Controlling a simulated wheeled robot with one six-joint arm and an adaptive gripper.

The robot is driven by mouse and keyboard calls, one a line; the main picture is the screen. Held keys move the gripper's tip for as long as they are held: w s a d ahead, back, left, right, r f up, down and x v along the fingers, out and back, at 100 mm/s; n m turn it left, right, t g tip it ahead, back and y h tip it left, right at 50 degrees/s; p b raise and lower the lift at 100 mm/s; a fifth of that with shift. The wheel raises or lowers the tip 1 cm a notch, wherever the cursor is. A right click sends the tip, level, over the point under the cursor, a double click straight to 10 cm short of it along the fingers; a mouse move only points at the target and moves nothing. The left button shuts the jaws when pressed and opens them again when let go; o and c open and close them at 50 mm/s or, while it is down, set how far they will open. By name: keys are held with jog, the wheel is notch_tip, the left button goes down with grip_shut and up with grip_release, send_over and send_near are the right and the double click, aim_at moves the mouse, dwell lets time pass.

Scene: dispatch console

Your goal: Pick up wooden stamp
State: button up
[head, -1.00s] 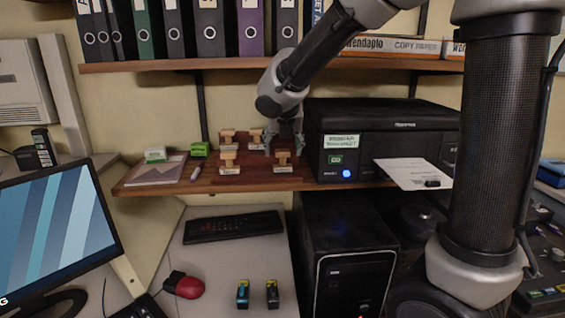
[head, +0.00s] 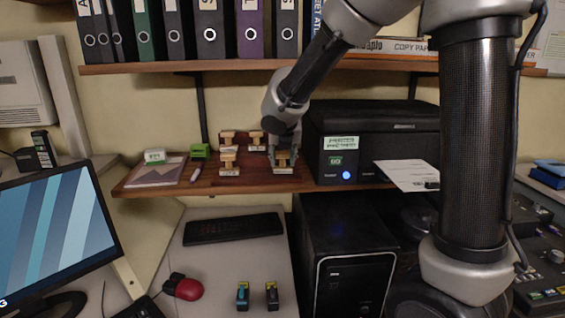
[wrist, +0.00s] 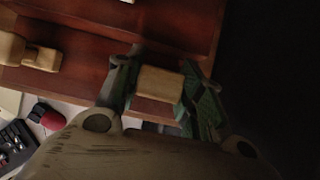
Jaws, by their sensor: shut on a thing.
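A wooden stamp (head: 283,168) stands at the front right of a group of similar stamps on the brown wooden shelf (head: 262,188). My gripper (head: 284,157) is around its top from above. In the wrist view my gripper (wrist: 165,85) has a finger on each side of the light wooden handle (wrist: 159,84) and is shut on it. The stamp still appears to be at shelf level; whether its base touches the shelf I cannot tell. The other wooden stamps (head: 228,165) stand to the left and behind. One of them (wrist: 24,50) shows at left in the wrist view.
A black printer (head: 372,135) with paper in its tray stands close to the right of my gripper. A shelf of binders (head: 205,68) runs above. A green stamp (head: 200,151) and a pen (head: 196,173) lie further left.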

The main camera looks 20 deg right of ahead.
aim_at(281, 152)
jog(key=shift+s+a+r, duration=0.15)
jog(key=shift+a+r, duration=0.05)
jog(key=shift+r, duration=0.25)
notch_tip(281, 152, up, 6)
jog(key=shift+s+a+r, duration=0.1)
jog(key=shift+a+r, duration=0.05)
jog(key=shift+r, duration=0.05)
jog(key=s+a, duration=1.2)
jog(key=a, duration=0.2)
jog(key=shift+a, duration=0.4)
jog(key=shift+s+f, duration=0.1)
jog(key=shift+o, duration=1.4)
jog(key=shift+c, duration=1.1)
jog(key=shift+o, duration=0.5)
jog(key=shift+f, duration=0.1)
